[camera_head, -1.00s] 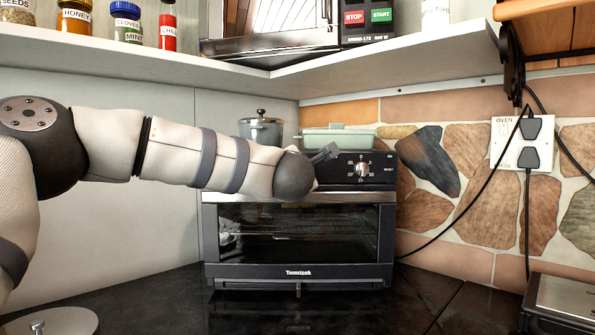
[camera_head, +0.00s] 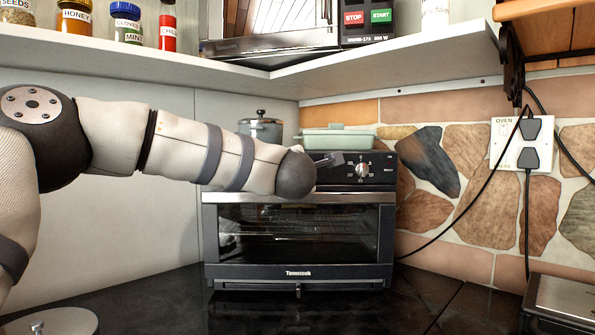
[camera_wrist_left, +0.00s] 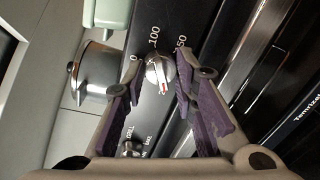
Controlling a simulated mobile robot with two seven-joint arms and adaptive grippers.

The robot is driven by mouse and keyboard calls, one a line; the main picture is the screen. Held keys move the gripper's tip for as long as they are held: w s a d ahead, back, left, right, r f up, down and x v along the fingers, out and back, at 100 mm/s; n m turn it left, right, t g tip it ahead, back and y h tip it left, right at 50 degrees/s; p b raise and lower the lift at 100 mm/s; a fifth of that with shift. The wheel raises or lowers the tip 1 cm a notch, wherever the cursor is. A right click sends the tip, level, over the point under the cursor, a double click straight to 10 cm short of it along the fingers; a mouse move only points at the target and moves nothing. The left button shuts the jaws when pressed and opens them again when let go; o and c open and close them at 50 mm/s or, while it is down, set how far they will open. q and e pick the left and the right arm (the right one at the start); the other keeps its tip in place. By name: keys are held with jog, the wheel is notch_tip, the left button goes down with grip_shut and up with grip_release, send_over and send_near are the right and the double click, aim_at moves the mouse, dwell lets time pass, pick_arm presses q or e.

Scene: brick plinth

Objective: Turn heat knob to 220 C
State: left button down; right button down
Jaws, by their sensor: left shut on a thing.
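My right gripper is out of view.
The oven (camera_head: 300,225) stands on a dark counter, its glass door closed. A grey pot (camera_head: 261,130) and a pale green dish (camera_head: 338,139) are on top of it, close to my left arm. A white shelf (camera_head: 400,60) runs above.

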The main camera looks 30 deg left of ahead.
pick_arm(q)
jog(key=c, duration=1.3)
grip_release()
jog(key=shift+s, duration=0.1)
jog(key=v, duration=1.1)
jog(key=shift+s+d, duration=0.2)
jog(key=shift+s, duration=0.2)
